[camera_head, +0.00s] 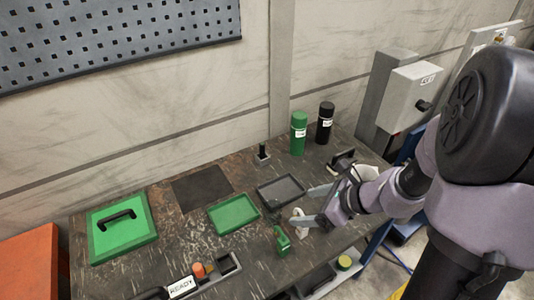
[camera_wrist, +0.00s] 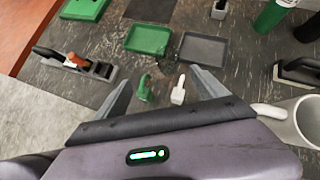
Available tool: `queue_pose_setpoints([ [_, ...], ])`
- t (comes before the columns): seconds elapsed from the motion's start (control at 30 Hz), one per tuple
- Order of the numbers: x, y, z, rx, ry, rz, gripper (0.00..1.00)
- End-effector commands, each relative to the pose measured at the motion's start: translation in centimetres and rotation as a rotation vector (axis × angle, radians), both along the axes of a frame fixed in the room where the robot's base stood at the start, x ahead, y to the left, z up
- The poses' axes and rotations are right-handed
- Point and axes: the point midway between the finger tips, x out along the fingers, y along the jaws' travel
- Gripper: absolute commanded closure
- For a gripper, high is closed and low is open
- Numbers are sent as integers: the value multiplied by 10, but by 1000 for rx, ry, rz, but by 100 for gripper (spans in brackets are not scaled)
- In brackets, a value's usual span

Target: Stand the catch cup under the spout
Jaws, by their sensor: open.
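A white cup (camera_wrist: 302,122) with a handle shows at the right edge of the wrist view, beside my gripper body and outside the jaws. It also shows in the head view as a white shape (camera_head: 365,172) partly behind my wrist. My gripper (camera_head: 301,206) is open above the bench, with its fingers pointing left. In the wrist view, a small green bent piece (camera_wrist: 145,88) and a small white one (camera_wrist: 178,91) appear between the open fingers, with no visible grip on either. I cannot tell which thing is the spout.
A green tray (camera_head: 233,213) and a dark grey tray (camera_head: 281,192) lie beyond the fingertips. A green bottle (camera_head: 298,133) and a black bottle (camera_head: 324,123) stand at the back. A green case (camera_head: 121,228) lies left.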

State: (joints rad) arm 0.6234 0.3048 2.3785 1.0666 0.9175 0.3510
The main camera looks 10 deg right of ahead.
Motion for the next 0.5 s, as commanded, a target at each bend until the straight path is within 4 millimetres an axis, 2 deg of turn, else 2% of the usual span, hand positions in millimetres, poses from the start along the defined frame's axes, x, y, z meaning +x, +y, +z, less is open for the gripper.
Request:
queue_pose_setpoints([
  [0.03,2,-7,-7,28,18,-48,18],
  [0.1,8,-7,-19,44,26,-76,18],
  [0.33,44,26,-71,43,25,-70,18],
  [0.5,65,43,-93,42,24,-71,18],
])
